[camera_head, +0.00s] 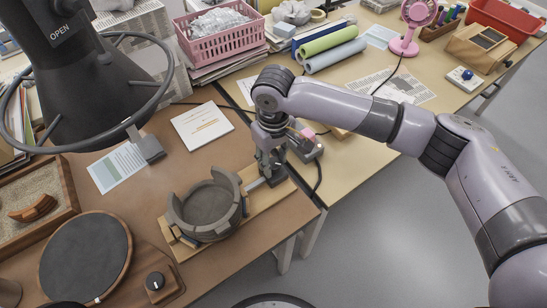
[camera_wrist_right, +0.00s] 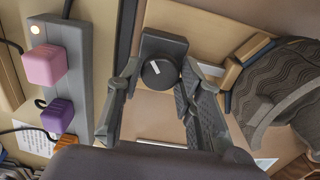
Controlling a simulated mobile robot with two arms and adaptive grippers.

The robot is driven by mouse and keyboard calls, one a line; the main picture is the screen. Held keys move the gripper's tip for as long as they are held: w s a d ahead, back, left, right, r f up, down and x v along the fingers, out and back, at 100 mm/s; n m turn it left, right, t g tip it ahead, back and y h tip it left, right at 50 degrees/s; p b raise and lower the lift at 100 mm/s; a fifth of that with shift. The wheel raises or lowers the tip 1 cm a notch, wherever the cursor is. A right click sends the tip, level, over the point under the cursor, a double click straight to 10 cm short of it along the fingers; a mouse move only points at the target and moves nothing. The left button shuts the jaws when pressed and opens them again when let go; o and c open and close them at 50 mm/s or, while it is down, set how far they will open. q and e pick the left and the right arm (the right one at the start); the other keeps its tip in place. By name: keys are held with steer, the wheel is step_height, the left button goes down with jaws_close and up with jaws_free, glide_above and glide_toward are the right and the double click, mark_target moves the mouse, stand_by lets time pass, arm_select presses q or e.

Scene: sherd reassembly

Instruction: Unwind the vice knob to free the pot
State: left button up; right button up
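The grey pot (camera_head: 207,228), with a broken, uneven rim, sits upright in the wooden vice (camera_head: 178,250) near the table's front edge. My right gripper (camera_head: 268,172) points down at the vice's right end. In the right wrist view, the round black vice knob (camera_wrist_right: 158,74), with a white mark, lies between the fingertips of my right gripper (camera_wrist_right: 160,80). The fingers are apart, one on each side of the knob, with small gaps showing. The pot's ridged wall (camera_wrist_right: 280,85) shows at the right there. My left gripper is out of view.
A power strip (camera_wrist_right: 62,85) with pink and purple plugs lies close beside the right gripper. A round dark turntable (camera_head: 85,258) with its own knob (camera_head: 155,281) stands left of the vice. A black ringed hood (camera_head: 95,85) hangs at upper left. A white booklet (camera_head: 201,125) lies behind the pot.

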steer(key=c, duration=0.6)
